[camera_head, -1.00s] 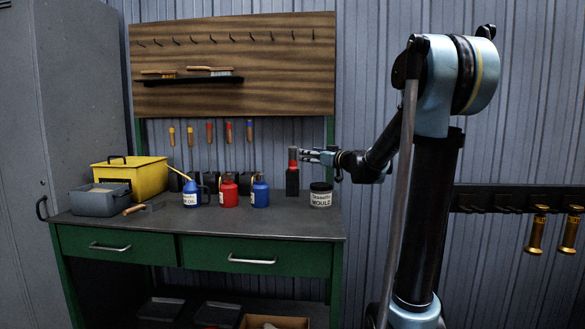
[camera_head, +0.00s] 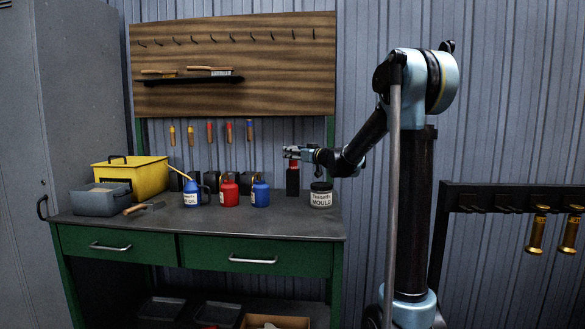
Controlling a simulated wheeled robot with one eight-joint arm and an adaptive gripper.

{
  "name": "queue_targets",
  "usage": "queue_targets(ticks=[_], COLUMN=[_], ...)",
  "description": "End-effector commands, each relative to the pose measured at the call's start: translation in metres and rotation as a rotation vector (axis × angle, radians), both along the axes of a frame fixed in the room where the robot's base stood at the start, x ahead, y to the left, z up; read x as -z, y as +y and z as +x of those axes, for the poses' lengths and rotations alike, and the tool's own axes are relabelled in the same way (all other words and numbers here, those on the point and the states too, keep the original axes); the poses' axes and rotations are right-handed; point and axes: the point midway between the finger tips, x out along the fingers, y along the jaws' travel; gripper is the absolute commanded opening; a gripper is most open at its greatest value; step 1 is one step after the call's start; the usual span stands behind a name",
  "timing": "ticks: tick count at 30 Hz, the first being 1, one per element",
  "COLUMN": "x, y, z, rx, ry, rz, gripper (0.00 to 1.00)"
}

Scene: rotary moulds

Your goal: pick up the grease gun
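An upright black item with a red upper part (camera_head: 293,179), likely the grease gun, stands at the back right of the green workbench (camera_head: 300,225). My gripper (camera_head: 290,152) is level with its top, reaching in from the right. The fingers overlap the item's top in this view and hide it. I cannot tell whether they touch it, or whether they are open or shut.
A mould tin (camera_head: 321,196) stands just right of the item, below my wrist. A blue bottle (camera_head: 260,193), a red bottle (camera_head: 229,192) and a blue oil can (camera_head: 192,195) stand to the left. Gold cylinders (camera_head: 537,233) hang on a rack at right.

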Motion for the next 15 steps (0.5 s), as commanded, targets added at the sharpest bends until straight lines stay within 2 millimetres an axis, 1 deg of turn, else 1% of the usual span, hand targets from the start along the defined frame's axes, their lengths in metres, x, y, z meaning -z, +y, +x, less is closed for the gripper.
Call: queue_targets(ticks=[2,8,9,11,12,15], x=[0.0001,0.0001,0.0001,0.0002,0.0002,0.0002], y=[0.0049,0.0053,0.0053,0.0054,0.0054,0.0056], z=[0.0039,0.0047,0.0047,0.0046,0.0046,0.0045], rx=[-0.002,-0.001,-0.001,-0.001,-0.001,-0.001], ry=[0.000,0.000,0.000,0.000,0.000,0.000], rz=[0.000,0.000,0.000,0.000,0.000,0.000], gripper=[0.54,0.54,0.49,0.36,0.27,0.06])
